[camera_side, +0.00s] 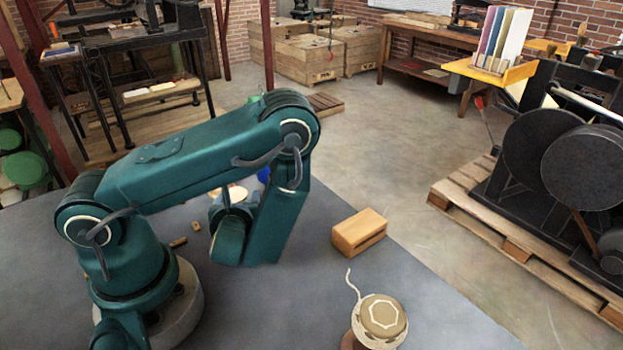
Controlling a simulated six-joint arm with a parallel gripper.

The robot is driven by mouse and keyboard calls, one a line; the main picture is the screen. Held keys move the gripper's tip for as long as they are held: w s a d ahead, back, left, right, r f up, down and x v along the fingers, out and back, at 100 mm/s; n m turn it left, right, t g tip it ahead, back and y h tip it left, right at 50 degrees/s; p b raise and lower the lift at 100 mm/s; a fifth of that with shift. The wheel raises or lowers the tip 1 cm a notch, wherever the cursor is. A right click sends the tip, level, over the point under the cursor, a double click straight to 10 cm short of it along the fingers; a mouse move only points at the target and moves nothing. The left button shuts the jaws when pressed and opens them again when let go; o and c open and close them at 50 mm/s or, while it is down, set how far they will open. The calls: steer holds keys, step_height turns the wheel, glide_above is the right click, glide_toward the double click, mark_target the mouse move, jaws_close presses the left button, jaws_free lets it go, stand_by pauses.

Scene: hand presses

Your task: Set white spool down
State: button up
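A spool wound with white cord (381,318) stands upright on the grey work surface at the bottom, right of centre. Its tan top has a pale hexagon outline, and a loose cord end curls up at its left. The picture's lower edge cuts off its wooden base. My arm folds down at the left centre, well apart from this spool. My gripper's fingers do not show; the wrist and forearm hide that area. A pale round-topped thing (232,193) shows partly behind my wrist; I cannot tell what it is or whether it is held.
A slotted wooden block (359,232) lies near the surface's right edge. A blue thing (263,174) is mostly hidden behind my forearm. Small wooden pieces (178,242) lie near my base. The grey surface (300,310) is clear between my arm and the spool.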

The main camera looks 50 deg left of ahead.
stand_by(0.3)
steer(key=shift+v, duration=2.15)
steer(key=shift+o, duration=0.8)
steer(key=shift+s+d+r, duration=0.1)
steer(key=shift+s+d, duration=0.05)
steer(key=shift+d, duration=0.2)
